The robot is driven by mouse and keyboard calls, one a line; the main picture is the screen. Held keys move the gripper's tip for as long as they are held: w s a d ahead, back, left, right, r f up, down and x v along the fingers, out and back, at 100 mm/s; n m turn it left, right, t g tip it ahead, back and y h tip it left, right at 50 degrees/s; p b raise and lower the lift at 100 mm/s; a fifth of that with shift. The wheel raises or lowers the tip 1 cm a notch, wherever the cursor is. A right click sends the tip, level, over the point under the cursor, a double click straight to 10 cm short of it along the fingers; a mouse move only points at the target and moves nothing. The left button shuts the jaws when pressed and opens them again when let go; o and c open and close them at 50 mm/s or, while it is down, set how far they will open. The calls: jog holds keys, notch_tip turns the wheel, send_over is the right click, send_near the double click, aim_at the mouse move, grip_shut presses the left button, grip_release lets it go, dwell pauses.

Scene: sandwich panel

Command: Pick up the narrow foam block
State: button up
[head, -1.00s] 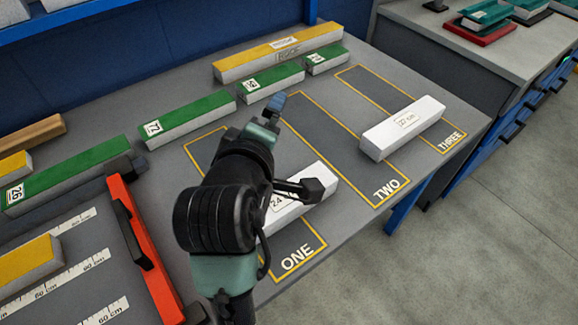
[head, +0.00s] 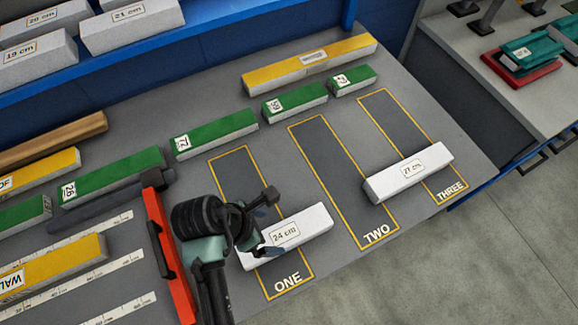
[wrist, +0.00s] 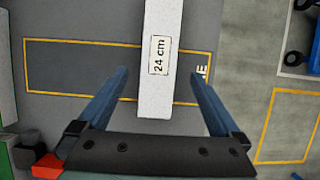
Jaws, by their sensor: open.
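A white foam block labelled 24 cm (head: 300,228) lies across the outlined pad ONE (head: 287,281). It also shows in the wrist view (wrist: 155,95), running up and down the picture between the fingers. A second white block labelled 27 cm (head: 408,172) lies across pad THREE's left side. Which one counts as the narrow block I cannot tell from the label alone. My gripper (wrist: 157,73) is open, with one blue finger on each side of the 24 cm block and visible gaps to both.
Green-topped blocks (head: 216,133) and a long yellow-topped block (head: 310,64) line the back. An orange-red bar (head: 170,260) stands left of my gripper, beside white rulers (head: 113,265). More white blocks (head: 130,22) sit on a blue shelf. Pad TWO (head: 340,180) is mostly clear.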

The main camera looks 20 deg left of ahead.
aim_at(284, 234)
jog(key=x, duration=0.4)
jog(key=shift+f, duration=0.4)
jog(key=shift+x, duration=3)
jog(key=shift+w, duration=0.1)
jog(key=c, duration=1.2)
jog(key=shift+r, duration=0.1)
